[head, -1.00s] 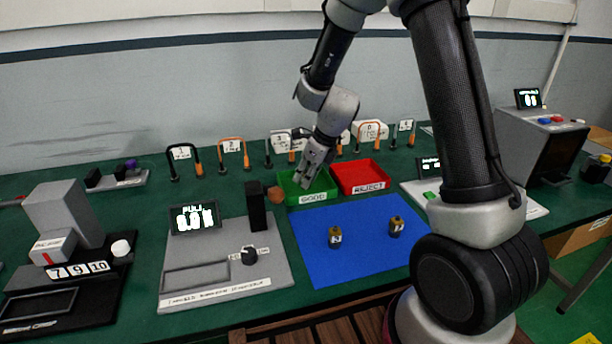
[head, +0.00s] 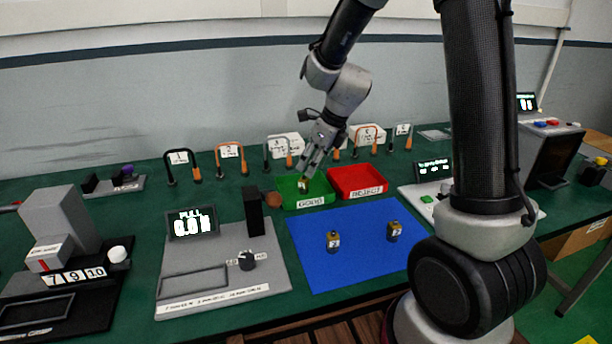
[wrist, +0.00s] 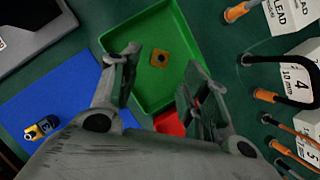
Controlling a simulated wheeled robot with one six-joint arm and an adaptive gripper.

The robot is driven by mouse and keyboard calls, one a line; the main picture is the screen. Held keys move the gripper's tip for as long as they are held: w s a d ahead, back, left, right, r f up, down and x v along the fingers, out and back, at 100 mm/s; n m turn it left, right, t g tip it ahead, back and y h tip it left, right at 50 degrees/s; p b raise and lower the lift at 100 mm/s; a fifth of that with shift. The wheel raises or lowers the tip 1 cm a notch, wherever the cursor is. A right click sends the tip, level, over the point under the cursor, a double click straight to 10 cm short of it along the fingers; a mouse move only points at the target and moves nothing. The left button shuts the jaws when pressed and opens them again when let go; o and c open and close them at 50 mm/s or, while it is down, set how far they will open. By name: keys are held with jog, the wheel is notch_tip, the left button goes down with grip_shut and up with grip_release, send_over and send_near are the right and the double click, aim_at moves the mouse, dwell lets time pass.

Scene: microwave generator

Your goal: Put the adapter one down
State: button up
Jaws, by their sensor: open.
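The green tray labelled GOOD (head: 318,201) stands at the back of the table. A small brass and dark adapter (head: 304,186) is inside it. In the wrist view the adapter (wrist: 159,58) lies within the green tray (wrist: 150,20), seen from above as a square with a dark centre. Its number cannot be read. My gripper (head: 309,168) is over the tray, and in the wrist view its fingers (wrist: 163,68) are spread apart with nothing between them. The adapter shows beyond the gap, clear of both fingers.
Two other adapters (head: 333,241) (head: 394,231) stand on the blue mat (head: 350,270). The red REJECT tray (head: 357,181) adjoins the green tray's right side. Numbered cable hooks (head: 230,152) line the back. A black post (head: 253,212) stands left of the trays.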

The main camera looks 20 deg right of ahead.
jog(key=s+d+r+n+h, duration=0.1)
jog(key=s+d+r+n, duration=0.5)
jog(key=s+r+n, duration=0.6)
jog(key=s+d+r+n, duration=0.1)
jog(key=s+d+n, duration=0.1)
jog(key=s+n, duration=0.3)
jog(key=s+d+r+n+h, duration=0.1)
jog(key=s+d+n, duration=0.1)
jog(key=s+n, duration=0.3)
jog(key=s+d+r+n+t+h, duration=0.1)
jog(key=s+d+n, duration=0.2)
jog(key=s+n, duration=0.2)
jog(key=shift+s+r, duration=0.15)
jog(key=shift+s, duration=0.35)
